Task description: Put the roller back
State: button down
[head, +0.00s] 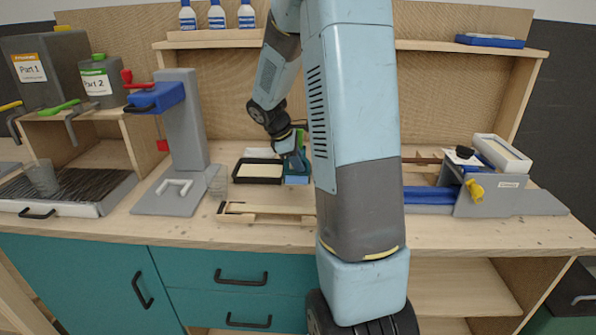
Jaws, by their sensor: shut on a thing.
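My gripper (294,158) is above the workbench, left of my large arm link, pointing down. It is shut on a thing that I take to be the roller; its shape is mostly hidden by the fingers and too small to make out. A small blue block or holder (296,181) is directly below the gripper, just right of the black tray. I cannot tell whether the held thing touches it.
A grey press (184,130) stands left of the tray. A low wooden frame (265,213) lies in front. At right is a grey and blue fixture (490,197) with a yellow knob. A shelf (200,40) with bottles runs behind. My arm hides the bench's middle.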

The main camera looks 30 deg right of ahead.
jog(key=shift+w+f, duration=0.1)
jog(key=shift+f, duration=1.55)
jog(key=c, duration=1)
grip_release()
jog(key=shift+f, duration=0.1)
jog(key=shift+o, duration=0.2)
jog(key=s+v, duration=0.1)
jog(key=v, duration=1.1)
jog(key=s+a+r+m+t+y, duration=0.1)
jog(key=s+a+r+m+t, duration=0.1)
jog(key=s, duration=0.6)
jog(key=s+a+r+m+t+y, duration=0.2)
jog(key=s+a+r+m, duration=0.2)
jog(key=s+a, duration=0.3)
jog(key=s+a+r+m+t+y, duration=0.2)
jog(key=s+a+r+m, duration=0.2)
jog(key=s, duration=0.6)
jog(key=shift+s+a+m, duration=0.15)
jog(key=shift+a+m, duration=0.15)
